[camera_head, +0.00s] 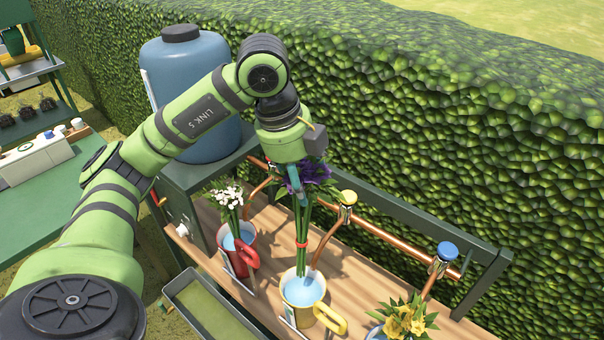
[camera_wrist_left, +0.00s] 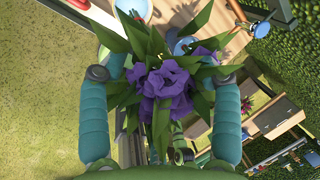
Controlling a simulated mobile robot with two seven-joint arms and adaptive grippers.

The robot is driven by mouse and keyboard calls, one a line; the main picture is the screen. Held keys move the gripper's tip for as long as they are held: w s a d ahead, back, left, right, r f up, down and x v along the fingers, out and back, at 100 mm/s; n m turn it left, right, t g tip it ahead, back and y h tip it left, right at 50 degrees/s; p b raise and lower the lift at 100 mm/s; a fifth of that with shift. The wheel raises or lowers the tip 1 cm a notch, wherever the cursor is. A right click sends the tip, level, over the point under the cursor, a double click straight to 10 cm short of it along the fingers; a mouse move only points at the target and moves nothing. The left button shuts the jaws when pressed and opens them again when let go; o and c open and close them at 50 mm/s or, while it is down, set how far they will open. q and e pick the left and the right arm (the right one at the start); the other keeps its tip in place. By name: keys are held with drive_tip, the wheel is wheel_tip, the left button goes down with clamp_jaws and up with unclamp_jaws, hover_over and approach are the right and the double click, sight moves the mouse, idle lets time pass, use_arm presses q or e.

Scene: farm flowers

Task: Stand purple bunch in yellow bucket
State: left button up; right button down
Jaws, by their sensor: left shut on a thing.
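The purple bunch (camera_head: 316,172) is upright, with dark purple flowers at the top and long green stems tied with a red band. My left gripper (camera_head: 296,184) is shut on the bunch just below its flowers. In the left wrist view, the purple flowers (camera_wrist_left: 168,85) and leaves fill the space between the two fingers and hide the stems. The yellow bucket (camera_head: 328,318) stands on the wooden bench, with blue water inside and a yellow handle at its right. The stem ends are at the bucket's mouth; I cannot tell how deep they reach. My right gripper is not in view.
A red bucket (camera_head: 248,256) with white flowers (camera_head: 227,194) stands left of the yellow one. Yellow flowers (camera_head: 405,321) stand at the lower right. Copper pipes and taps (camera_head: 348,199) run behind, before a hedge (camera_head: 450,120). A blue tank (camera_head: 182,80) stands at the back left.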

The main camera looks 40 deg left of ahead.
sight(301, 248)
use_arm(q)
drive_tip(key=shift+s+a+f+b+x, duration=0.2)
drive_tip(key=shift+s+a+b+x, duration=0.35)
drive_tip(key=shift+b+x, duration=2.65)
drive_tip(key=shift+s+a+f+b+x, duration=0.25)
drive_tip(key=shift+s+b+x, duration=0.6)
drive_tip(key=shift+b+x, duration=2.3)
drive_tip(key=shift+s+a+f+b+x, duration=0.15)
drive_tip(key=shift+s+a+b+x, duration=0.45)
drive_tip(key=shift+b+x, duration=2.55)
drive_tip(key=shift+d+f+p, duration=0.25)
drive_tip(key=shift+f+p, duration=0.45)
drive_tip(key=shift+p, duration=0.05)
drive_tip(key=o, duration=1.8)
drive_tip(key=v, duration=1.2)
drive_tip(key=shift+s, duration=0.1)
